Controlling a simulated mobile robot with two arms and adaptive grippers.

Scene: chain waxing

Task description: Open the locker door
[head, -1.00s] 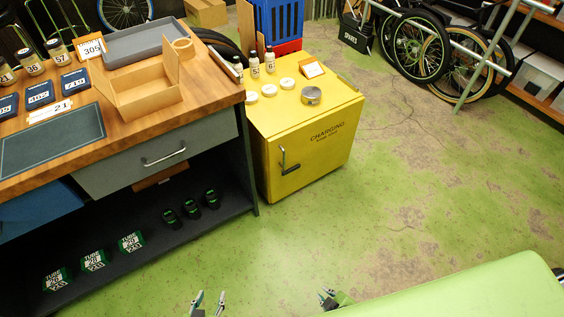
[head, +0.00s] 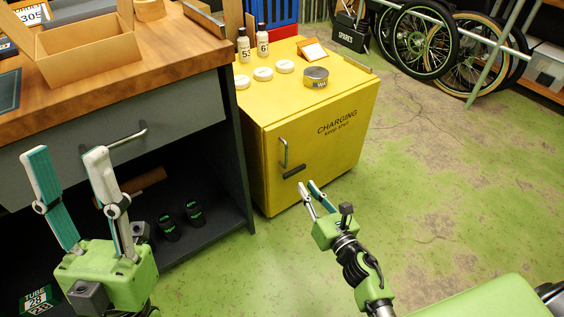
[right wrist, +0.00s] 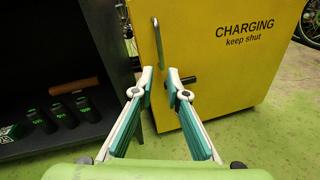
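The yellow locker (head: 340,155) stands right of the workbench, its door shut and lettered "CHARGING keep shut". A metal bar handle (head: 284,152) and a dark lever (head: 294,171) are on the door's left side. My right gripper (head: 314,189) is open and empty, in front of the door's lower left. In the right wrist view, my right gripper (right wrist: 160,85) has its fingers apart, below the bar handle (right wrist: 158,43); the dark lever (right wrist: 188,80) shows just right of the right finger. My left gripper (head: 67,158) is open and empty in front of the workbench drawer.
Bottles (head: 244,45), white lids and a tin (head: 315,77) stand on the locker top. The wooden workbench (head: 130,65) with its drawer and lower shelf is at left. Green floor (head: 430,200) is clear right of the locker. Bicycle wheels (head: 424,45) stand behind.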

